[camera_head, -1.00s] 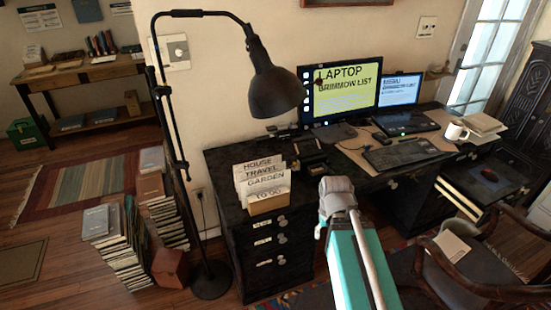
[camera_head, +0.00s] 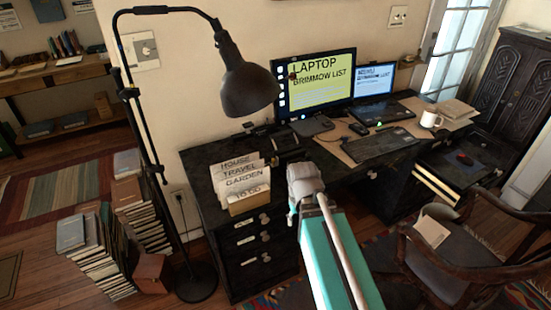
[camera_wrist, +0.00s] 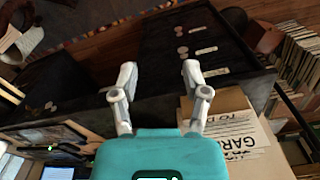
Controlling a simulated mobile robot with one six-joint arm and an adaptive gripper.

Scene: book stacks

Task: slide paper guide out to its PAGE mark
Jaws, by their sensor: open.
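My gripper (camera_wrist: 160,72) is open in the wrist view, with its two pale fingers spread and nothing between them. It is above the front of the black desk, with the drawer fronts showing beyond the fingertips. In the head view my arm reaches toward the desk (camera_head: 207,187) and the fingers cannot be made out. A small dark device (camera_head: 286,144) sits on the desk behind the card box; I cannot tell whether it bears the paper guide. Dark items (camera_wrist: 68,150) lie at the lower left of the wrist view. No PAGE mark is readable.
A box of labelled cards (camera_head: 248,203) stands on the desk's left front. A monitor (camera_head: 318,82), laptop (camera_head: 375,85), keyboard (camera_head: 380,144) and mug (camera_head: 431,119) stand farther right. A floor lamp (camera_head: 248,88) overhangs the desk's left end. A chair (camera_head: 450,255) stands in front at right.

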